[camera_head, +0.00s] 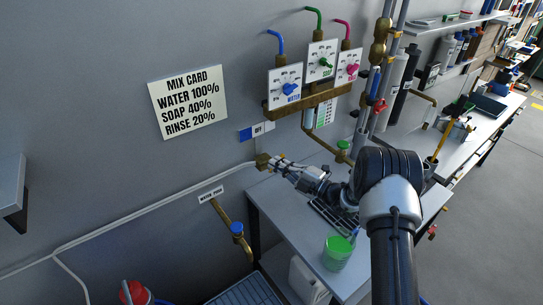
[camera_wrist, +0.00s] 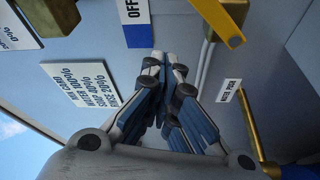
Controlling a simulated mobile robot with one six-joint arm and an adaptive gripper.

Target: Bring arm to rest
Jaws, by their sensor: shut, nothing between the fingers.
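My arm reaches from the lower right over the bench in the head view. My gripper (camera_head: 278,162) points left toward the wall, just beside a brass fitting (camera_head: 262,161) with a yellow part. In the wrist view my gripper (camera_wrist: 165,62) has its fingers together, with nothing between them. A yellow lever (camera_wrist: 218,22) is close by at the top right of that view. Whether the gripper touches the fitting cannot be told.
The bench (camera_head: 285,226) carries a green-tinted cup (camera_head: 337,252) and a dark rack. Water, soap and rinse dials stand on a brass manifold (camera_head: 308,96) above. A mix card (camera_head: 188,102) hangs on the wall.

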